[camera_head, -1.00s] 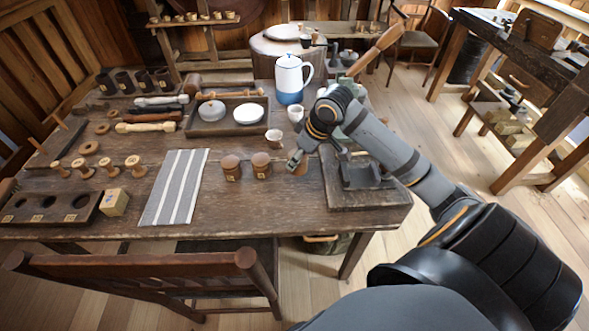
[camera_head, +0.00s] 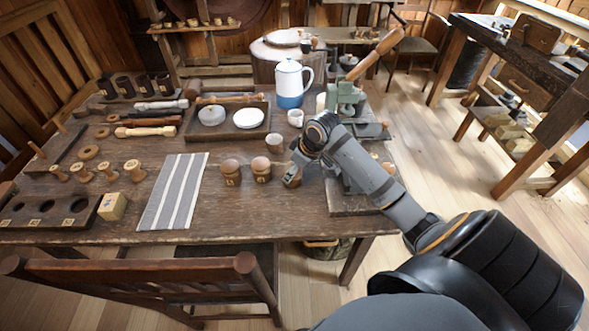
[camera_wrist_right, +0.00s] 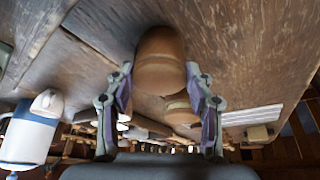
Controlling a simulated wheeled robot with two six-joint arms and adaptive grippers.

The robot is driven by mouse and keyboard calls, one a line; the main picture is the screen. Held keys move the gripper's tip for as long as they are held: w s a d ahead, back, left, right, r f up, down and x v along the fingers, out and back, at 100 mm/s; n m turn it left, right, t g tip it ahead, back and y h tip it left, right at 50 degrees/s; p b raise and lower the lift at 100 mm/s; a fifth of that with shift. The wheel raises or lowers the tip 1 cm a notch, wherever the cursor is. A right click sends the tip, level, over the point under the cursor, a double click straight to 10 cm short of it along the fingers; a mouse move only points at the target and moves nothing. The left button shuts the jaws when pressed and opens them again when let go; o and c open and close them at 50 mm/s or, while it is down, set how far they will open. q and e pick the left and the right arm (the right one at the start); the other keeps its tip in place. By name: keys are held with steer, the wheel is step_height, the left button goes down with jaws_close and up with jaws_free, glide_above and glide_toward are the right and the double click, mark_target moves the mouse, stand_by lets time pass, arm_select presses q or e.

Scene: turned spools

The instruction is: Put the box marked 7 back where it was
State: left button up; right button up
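Two small turned wooden boxes with domed lids and pale labels, a left box (camera_head: 231,173) and a middle box (camera_head: 261,169), stand upright right of the striped cloth. Their numbers are too small to read. My right gripper (camera_head: 292,178) is low over the table, just right of them, at a third brown box that it mostly hides. In the right wrist view this brown domed box (camera_wrist_right: 160,62) is at the fingertips, one finger on each side, with narrow gaps showing. Another turned box (camera_wrist_right: 181,110) shows behind it. My left gripper is not in view.
A striped cloth (camera_head: 174,190) lies left of the boxes. A holed rack (camera_head: 48,212) and a pale labelled block (camera_head: 112,206) are farther left. A cup (camera_head: 274,140), a tray (camera_head: 222,136) and a blue-white jug (camera_head: 290,84) stand behind. A green metal tool (camera_head: 346,98) is close to my right arm.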

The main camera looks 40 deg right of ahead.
steer(key=o, duration=0.5)
steer(key=shift+p+v, duration=1.1)
steer(key=shift+v, duration=5)
steer(key=shift+w, duration=0.1)
